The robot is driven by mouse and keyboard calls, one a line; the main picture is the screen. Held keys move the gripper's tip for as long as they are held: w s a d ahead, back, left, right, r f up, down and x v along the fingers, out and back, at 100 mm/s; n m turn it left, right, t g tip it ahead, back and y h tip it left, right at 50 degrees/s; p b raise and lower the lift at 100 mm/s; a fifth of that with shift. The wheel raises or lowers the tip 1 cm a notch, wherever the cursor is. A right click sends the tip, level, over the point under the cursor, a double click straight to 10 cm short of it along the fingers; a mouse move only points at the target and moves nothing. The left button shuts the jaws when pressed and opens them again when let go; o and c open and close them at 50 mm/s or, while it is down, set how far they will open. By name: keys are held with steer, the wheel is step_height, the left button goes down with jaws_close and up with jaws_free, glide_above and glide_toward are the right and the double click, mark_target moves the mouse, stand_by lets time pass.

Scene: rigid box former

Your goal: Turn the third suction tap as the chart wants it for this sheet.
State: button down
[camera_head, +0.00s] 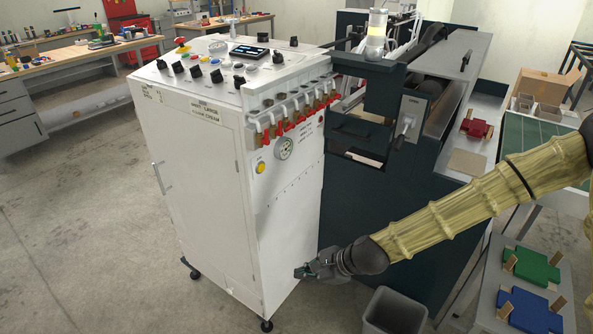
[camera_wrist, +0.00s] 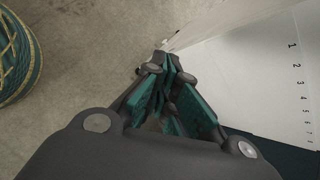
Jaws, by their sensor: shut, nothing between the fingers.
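A row of several suction taps with red handles (camera_head: 286,127) runs along the upper edge of the white cabinet's (camera_head: 200,170) right-hand face. Which one counts as the third, and how each handle is set, is too small to tell surely. A label (camera_head: 205,113) on the cabinet front seems to read "LARGE" and "CREAM". My gripper (camera_head: 301,272) is low beside the cabinet's lower right edge, well below the taps. In the wrist view its green-padded fingers (camera_wrist: 165,78) are closed together and empty.
The wrist view shows a numbered column (camera_wrist: 300,92) on the white panel. A grey bin (camera_head: 395,311) stands under my arm. The dark machine (camera_head: 440,165) adjoins on the right. Floor at left is clear.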

mark_target(288, 127)
steer(key=w+d+r+m+t+y+p, duration=0.1)
steer(key=w+d+r+m, duration=0.3)
steer(key=r, duration=0.6)
steer(key=w+r+m+t+y, duration=0.1)
steer(key=w+r+t+y, duration=0.1)
steer(key=w+r, duration=0.55)
steer(key=w+d+r+m+t+y+p, duration=0.1)
steer(key=w+r+m, duration=0.2)
steer(key=r, duration=0.8)
steer(key=w+a+r+p, duration=0.1)
steer(key=w+a+p, duration=0.3)
steer(key=a, duration=0.3)
steer(key=shift+w+a, duration=0.15)
steer(key=shift+w, duration=0.75)
